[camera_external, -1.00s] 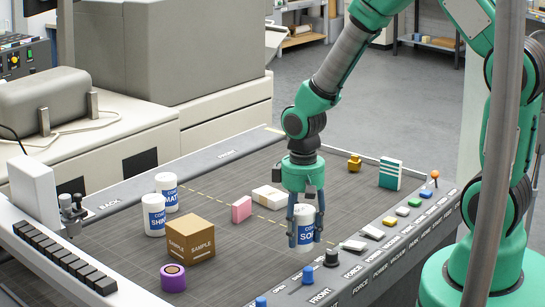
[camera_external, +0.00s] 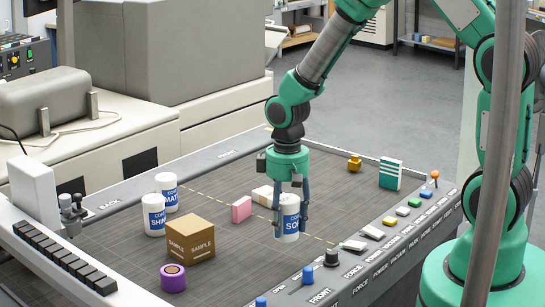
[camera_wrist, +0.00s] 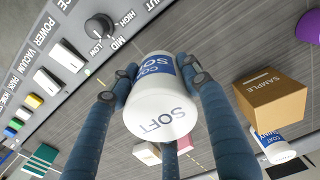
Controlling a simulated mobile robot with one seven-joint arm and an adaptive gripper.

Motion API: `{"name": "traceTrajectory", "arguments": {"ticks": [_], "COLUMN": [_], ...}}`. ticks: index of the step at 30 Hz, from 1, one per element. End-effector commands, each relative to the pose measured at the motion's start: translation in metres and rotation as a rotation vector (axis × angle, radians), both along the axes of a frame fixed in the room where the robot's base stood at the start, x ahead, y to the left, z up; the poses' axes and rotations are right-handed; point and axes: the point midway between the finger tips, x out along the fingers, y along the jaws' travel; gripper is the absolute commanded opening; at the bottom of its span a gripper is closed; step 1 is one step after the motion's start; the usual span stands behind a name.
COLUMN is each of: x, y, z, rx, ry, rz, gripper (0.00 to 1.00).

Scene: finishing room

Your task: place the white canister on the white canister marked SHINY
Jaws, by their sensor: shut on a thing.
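My gripper (camera_external: 290,226) points down and is shut on a white canister (camera_external: 289,215) with a blue label reading SOFT. The canister is upright between the fingers; I cannot tell whether its base touches the table. In the wrist view the SOFT canister (camera_wrist: 160,105) fills the middle, between the blue fingers. The white canister marked SHINY (camera_external: 154,216) stands upright at the left of the table, apart from my gripper. It also shows at the lower right of the wrist view (camera_wrist: 276,150), partly hidden by the box.
A brown SAMPLE box (camera_external: 190,240) stands between the held canister and SHINY. A MATT canister (camera_external: 167,186) stands just behind SHINY. A purple roll (camera_external: 173,278), pink block (camera_external: 241,209) and cream bundle (camera_external: 263,195) are nearby. A control knob (camera_external: 332,257) lines the front panel.

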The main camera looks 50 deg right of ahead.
Motion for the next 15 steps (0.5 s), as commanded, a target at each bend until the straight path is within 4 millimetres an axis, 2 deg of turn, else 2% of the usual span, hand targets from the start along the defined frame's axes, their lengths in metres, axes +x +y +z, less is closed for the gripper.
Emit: {"name": "traceTrajectory", "arguments": {"ticks": [3,15], "x": [0.023,0.097], "y": [0.007,0.035], "z": [0.014,0.049], "rx": [0.000,0.000], "ry": [-0.002,-0.001], "rz": [0.043,0.201], "gripper": [0.11,0.11]}}
